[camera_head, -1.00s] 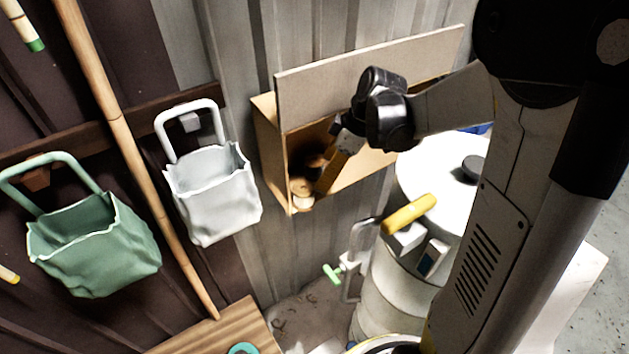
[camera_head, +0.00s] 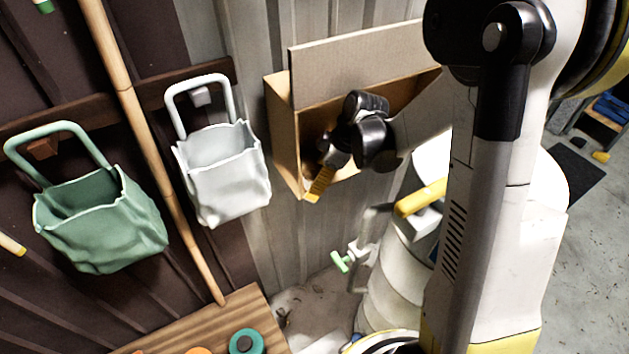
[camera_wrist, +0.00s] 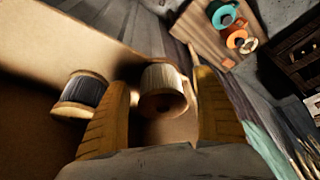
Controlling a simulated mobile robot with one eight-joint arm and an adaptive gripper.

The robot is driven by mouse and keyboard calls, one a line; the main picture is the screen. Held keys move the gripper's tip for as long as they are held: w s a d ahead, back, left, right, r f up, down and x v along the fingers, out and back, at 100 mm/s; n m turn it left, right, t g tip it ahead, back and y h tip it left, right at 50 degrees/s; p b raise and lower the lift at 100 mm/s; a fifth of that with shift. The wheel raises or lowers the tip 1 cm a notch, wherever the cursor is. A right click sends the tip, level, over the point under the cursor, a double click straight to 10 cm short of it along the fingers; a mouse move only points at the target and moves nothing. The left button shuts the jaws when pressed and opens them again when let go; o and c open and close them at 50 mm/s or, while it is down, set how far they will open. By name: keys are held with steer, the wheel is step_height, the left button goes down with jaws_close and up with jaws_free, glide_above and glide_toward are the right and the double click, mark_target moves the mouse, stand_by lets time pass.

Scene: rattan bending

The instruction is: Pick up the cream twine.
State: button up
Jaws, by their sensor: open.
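The cream twine (camera_wrist: 162,77) is a spool with wooden ends in the wrist view, inside the wooden box. My gripper (camera_wrist: 160,82) is open, with one yellow finger on each side of the spool. I cannot tell whether the fingers touch it. In the head view my gripper (camera_head: 319,184) reaches into the box (camera_head: 284,135) at its lower left front, and the cream twine is hidden there.
A dark grey twine spool (camera_wrist: 82,92) lies close by, just left of my left finger. The box's raised lid (camera_head: 355,68) stands above. White (camera_head: 222,180) and green (camera_head: 100,225) bags hang to the left. A wooden board (camera_wrist: 215,25) holds several coloured spools.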

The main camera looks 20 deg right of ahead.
steer(key=c, duration=1.3)
steer(key=shift+r, duration=0.2)
